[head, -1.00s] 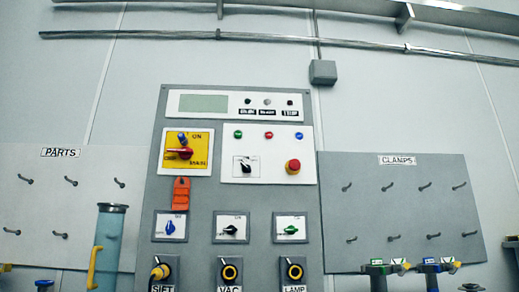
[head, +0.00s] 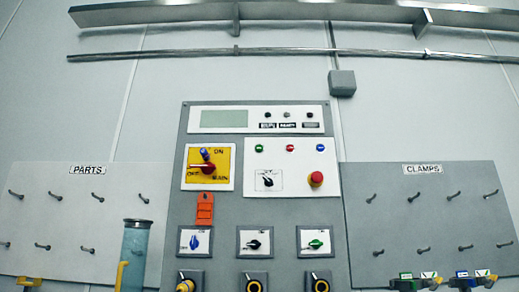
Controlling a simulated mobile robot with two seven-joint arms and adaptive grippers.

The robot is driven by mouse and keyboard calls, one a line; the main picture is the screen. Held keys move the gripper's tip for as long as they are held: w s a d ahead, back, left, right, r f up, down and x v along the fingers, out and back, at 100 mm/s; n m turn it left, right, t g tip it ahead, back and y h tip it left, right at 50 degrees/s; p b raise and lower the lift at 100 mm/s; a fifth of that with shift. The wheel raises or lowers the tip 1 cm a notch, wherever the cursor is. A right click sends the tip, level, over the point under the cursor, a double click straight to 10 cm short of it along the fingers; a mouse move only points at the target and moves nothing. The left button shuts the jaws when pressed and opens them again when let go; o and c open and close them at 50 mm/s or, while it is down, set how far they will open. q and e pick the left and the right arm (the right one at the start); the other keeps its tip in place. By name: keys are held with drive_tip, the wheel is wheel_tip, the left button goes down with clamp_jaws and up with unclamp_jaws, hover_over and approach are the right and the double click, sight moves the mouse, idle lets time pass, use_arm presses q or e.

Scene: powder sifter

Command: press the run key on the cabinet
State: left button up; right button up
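The grey control cabinet (head: 186,125) stands upright in the middle of the head view. Its small white panel carries green (head: 259,148), red (head: 290,147) and blue (head: 320,147) round keys in a row; I cannot read a run label on any of them. Below them are a black selector (head: 268,181) and a red emergency-stop knob (head: 316,179). A red main switch (head: 207,168) sits on a yellow plate, with an orange tag (head: 205,208) beneath. Neither of my grippers is in view.
A parts board (head: 70,215) with hooks is at left, a clamps board (head: 380,200) at right. A clear blue cylinder (head: 134,250) stands before the cabinet's left side. Clamps with green (head: 406,276) and blue (head: 462,275) tops are at lower right. A rail (head: 290,51) crosses the wall above.

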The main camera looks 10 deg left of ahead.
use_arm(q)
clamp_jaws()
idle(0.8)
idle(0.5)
